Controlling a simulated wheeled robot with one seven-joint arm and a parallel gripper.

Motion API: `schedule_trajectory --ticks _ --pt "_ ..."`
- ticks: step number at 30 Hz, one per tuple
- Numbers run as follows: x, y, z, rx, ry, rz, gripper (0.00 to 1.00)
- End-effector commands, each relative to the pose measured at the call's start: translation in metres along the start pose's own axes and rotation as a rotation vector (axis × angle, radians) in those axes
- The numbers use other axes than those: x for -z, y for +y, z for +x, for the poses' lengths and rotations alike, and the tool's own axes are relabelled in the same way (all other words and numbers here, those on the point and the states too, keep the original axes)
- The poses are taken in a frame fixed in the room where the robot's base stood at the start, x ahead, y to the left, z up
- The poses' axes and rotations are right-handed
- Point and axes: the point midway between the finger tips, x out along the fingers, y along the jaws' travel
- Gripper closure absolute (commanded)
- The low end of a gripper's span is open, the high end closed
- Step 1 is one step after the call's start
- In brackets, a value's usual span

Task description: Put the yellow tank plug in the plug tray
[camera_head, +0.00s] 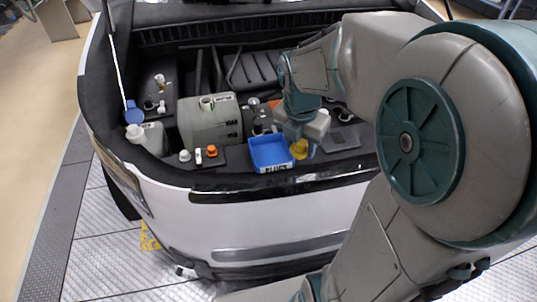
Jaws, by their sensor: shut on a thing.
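The yellow tank plug (299,150) is in my gripper (301,143), which is shut on it. My gripper and the plug are just right of the blue plug tray (270,168), near its right wall. The tray sits at the front edge of the engine bay and its visible floor looks empty. Whether the plug touches anything below it cannot be told from this view. The grey tank (217,133), with an open neck on top, stands left of the tray.
An orange cap (212,151) and two whitish caps stand left of the tray. A white bottle (151,136) and a blue round cap (132,113) are at the far left. The car's front edge (283,188) lies before the tray. My arm covers the right side.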

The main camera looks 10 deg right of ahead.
Motion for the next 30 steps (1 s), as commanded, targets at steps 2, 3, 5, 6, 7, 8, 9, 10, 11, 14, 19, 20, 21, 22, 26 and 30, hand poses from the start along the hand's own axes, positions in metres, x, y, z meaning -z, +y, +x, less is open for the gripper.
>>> schedule_trajectory --ticks 2,3,5,6,7,8,9,10,11,14,19,20,21,22,26,30 --pt "0.002 -0.002 0.000 -0.007 -0.001 -0.037 0.73" --pt "0.002 -0.002 0.000 -0.008 0.000 -0.050 0.73" --pt "0.002 0.000 0.002 -0.009 0.001 -0.063 0.73" --pt "0.001 0.003 0.004 -0.009 0.001 -0.067 0.73" --pt "0.000 0.006 0.007 -0.008 0.003 -0.069 0.73" --pt "-0.001 0.010 0.009 -0.007 0.003 -0.068 0.73" --pt "-0.002 0.016 0.014 -0.006 0.004 -0.069 0.73" --pt "-0.003 0.021 0.017 -0.007 0.004 -0.069 0.73" --pt "-0.005 0.026 0.020 -0.007 0.004 -0.068 0.73" --pt "-0.008 0.043 0.032 -0.008 0.005 -0.068 0.73" --pt "-0.015 0.071 0.050 -0.008 0.004 -0.068 0.73" --pt "-0.015 0.076 0.053 -0.008 0.004 -0.069 0.73" --pt "-0.017 0.082 0.057 -0.008 0.003 -0.069 0.73" --pt "-0.018 0.086 0.060 -0.008 0.003 -0.068 0.73" --pt "-0.022 0.100 0.070 -0.008 0.003 -0.067 0.73" --pt "-0.024 0.107 0.074 -0.009 0.001 -0.065 0.73"
